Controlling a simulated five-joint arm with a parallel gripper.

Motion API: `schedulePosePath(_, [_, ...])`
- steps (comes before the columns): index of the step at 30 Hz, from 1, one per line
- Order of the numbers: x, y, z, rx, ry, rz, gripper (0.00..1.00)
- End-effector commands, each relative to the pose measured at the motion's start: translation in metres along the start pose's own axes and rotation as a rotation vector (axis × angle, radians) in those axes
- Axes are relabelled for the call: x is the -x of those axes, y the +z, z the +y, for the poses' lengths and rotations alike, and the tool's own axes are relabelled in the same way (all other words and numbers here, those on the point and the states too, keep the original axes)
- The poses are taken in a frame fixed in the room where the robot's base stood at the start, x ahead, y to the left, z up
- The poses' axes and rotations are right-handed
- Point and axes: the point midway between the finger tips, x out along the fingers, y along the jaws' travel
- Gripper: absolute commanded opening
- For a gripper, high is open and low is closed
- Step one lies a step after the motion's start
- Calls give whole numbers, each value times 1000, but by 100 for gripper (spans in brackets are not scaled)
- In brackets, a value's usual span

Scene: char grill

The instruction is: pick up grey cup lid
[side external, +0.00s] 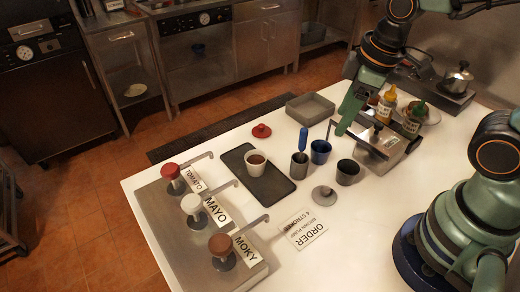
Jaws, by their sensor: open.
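The grey cup lid (323,197), a flat round disc with a small knob on top, lies on the white counter near its middle. My gripper (338,130) hangs from the arm above and behind the lid, over the area by the blue cup (320,153) and the metal box. It is open and apart from the lid, and I see nothing held in it. Its fingers are small and partly merge with the metal behind them.
A grey cup (299,168) with a blue-handled tool stands behind the lid. A white cup (256,160) stands on a dark tray (275,187) to the left. Sauce pumps (222,245) line the front left. A red lid (261,131) and grey bin (310,108) lie farther back.

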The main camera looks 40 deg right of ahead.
Motion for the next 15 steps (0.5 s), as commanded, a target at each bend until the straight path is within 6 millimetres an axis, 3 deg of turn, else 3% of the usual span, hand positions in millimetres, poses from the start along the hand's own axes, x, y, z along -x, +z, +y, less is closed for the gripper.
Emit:
schedulePosePath(6, [-38, 11, -35, 462, -131, -137, 61])
schedulePosePath(10, [-47, 16, -44, 590, -171, -164, 61])
schedulePosePath(15, [-62, 20, -48, 622, -183, -172, 61])
